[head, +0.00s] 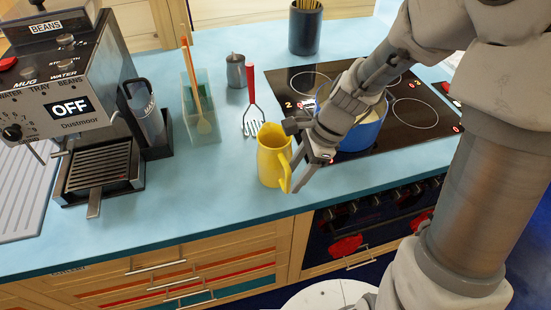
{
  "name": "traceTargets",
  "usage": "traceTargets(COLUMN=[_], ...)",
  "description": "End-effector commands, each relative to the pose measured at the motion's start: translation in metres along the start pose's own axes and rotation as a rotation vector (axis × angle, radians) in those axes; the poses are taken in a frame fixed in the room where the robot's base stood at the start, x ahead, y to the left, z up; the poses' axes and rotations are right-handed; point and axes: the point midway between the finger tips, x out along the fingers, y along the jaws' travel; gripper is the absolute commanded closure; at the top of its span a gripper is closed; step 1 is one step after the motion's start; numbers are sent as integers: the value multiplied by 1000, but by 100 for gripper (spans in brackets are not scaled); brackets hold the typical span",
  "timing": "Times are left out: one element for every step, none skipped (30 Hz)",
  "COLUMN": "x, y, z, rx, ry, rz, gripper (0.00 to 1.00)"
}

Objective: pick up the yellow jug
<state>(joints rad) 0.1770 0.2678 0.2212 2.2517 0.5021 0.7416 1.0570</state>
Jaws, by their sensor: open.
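The yellow jug (271,158) stands upright on the blue worktop, near its front edge and left of the hob. Its handle (285,172) faces right, toward my gripper. My gripper (301,170) is open and reaches down from the upper right, with its fingers close beside the jug's handle. I cannot tell whether a finger touches the handle or passes around it. My arm hides part of the hob and the blue pot.
A blue pot (366,134) stands on the black hob (415,112) behind my gripper. A small metal pitcher (236,72), a clear utensil holder (201,115) and a coffee machine (65,85) stand left. The worktop's front left (190,195) is clear.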

Motion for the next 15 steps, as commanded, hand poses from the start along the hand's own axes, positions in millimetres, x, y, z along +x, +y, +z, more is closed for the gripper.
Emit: traceTargets(x=[10, 14, 20, 25, 29, 34, 36, 38, 40, 41, 41, 41, 41, 41, 41], y=[0, -1, -1, -2, -2, -2, -2, -2, -2, -2, -2, -3, -3, -3, -3], z=[1, 2, 3, 3, 3, 3, 3, 3, 3, 3, 3, 3, 3, 3, 3], rx=[0, 1, 1, 1, 2, 2, 2, 2, 1, 1, 1, 0, 0, 0, 0], ry=[-2, -2, -3, -3, -3, -2, -2, -2, -1, -1, -1, 0, 0, 0, 0], rz=[6, 5, 5, 5, 5, 3, 3, 3, 2, 1, 1, 0, 0, 0, 0], gripper=[45, 45, 45, 45, 45, 45, 45, 45, 45, 45, 45, 45, 45, 45, 45])
